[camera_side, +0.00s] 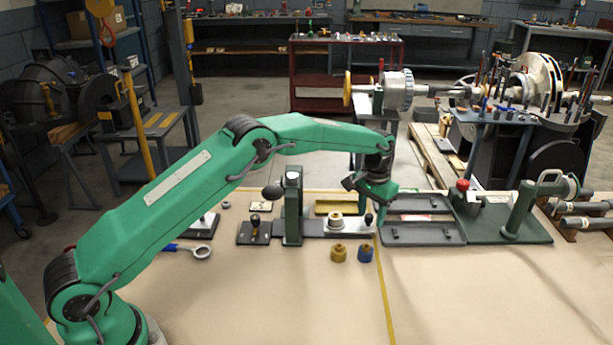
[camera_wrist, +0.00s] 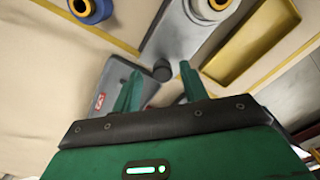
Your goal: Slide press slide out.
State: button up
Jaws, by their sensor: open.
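The press slide (camera_side: 352,229) is a flat grey plate running right from the green press (camera_side: 292,208). A cream ringed part (camera_side: 335,221) sits on it. The dark knob (camera_side: 369,219) stands at the slide's right end. My gripper (camera_side: 373,207) is open, pointing down just above this knob. In the wrist view the slide (camera_wrist: 172,38) reaches down toward my fingers. Its knob (camera_wrist: 162,71) shows between and slightly beyond my two green fingertips, with gaps on both sides. I cannot tell how far below the tips it is.
A yellow tray (camera_side: 326,207) lies behind the slide. Dark grey trays (camera_side: 424,239) lie right of it. A yellow bushing (camera_side: 338,253) and a blue bushing (camera_side: 365,253) stand in front. A green fixture (camera_side: 520,212) stands further right. The front table is clear.

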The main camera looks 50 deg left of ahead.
notch_tip(320, 180, up, 7)
jog(key=shift+r, duration=0.4)
jog(key=shift+r, duration=0.1)
dwell(0.4)
jog(key=s+a+r+t, duration=0.1)
jog(key=s+a+r, duration=0.1)
jog(key=s+r, duration=0.7)
jog(key=s+a+r+t, duration=0.2)
jog(key=s+r, duration=0.6)
jog(key=r, duration=0.1)
jog(key=s+a+f+t, duration=0.1)
jog(key=s+f, duration=0.1)
jog(key=s, duration=1)
jog(key=s+a+f+t, duration=0.1)
jog(key=s+a+f, duration=0.1)
jog(key=s, duration=1)
jog(key=shift+f+t, duration=0.3)
jog(key=shift+f, duration=0.05)
